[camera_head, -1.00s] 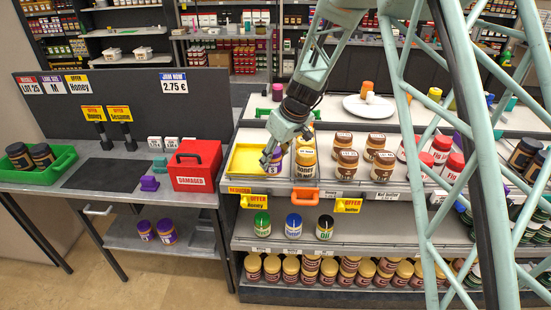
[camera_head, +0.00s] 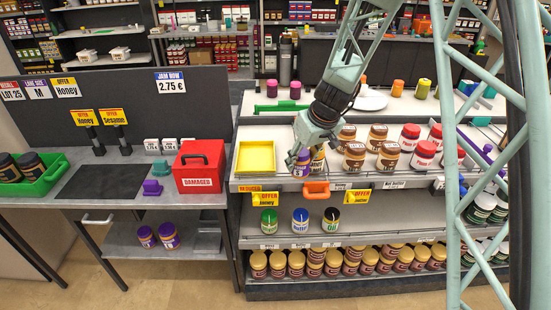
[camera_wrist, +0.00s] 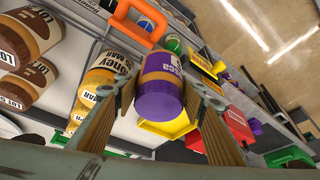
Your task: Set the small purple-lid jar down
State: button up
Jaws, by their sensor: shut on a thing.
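My gripper (camera_head: 299,168) is shut on the small purple-lid jar (camera_head: 303,158) at the front of the upper shelf, just right of the yellow tray (camera_head: 241,158). In the wrist view the jar (camera_wrist: 160,92) sits between my two fingers, its purple lid toward the camera. The yellow tray (camera_wrist: 172,128) shows beyond it. A honey jar (camera_head: 318,160) stands close by on the right, partly hidden by my gripper; it also shows in the wrist view (camera_wrist: 102,82). I cannot tell whether the held jar touches the shelf.
Brown-lid jars (camera_head: 354,157) and red-lid jars (camera_head: 424,154) stand to the right. An orange handle-shaped piece (camera_head: 316,190) is at the shelf's front edge. A red box (camera_head: 200,166) stands on the left table, beside a dark mat (camera_head: 103,181). The yellow tray looks empty.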

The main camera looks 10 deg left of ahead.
jog(key=s+d+f+m+h+b, duration=0.1)
jog(key=s+d+f+m+b, duration=0.2)
jog(key=d, duration=1.2)
jog(key=s+d+f+m+t+h+b, duration=0.1)
jog(key=s+d+f+m+b, duration=0.1)
jog(key=d, duration=1.3)
jog(key=shift+s+f+m+h+b, duration=0.3)
jog(key=shift+s+f+m+b, duration=0.15)
jog(key=shift+m+b, duration=0.55)
jog(key=shift+d, duration=0.1)
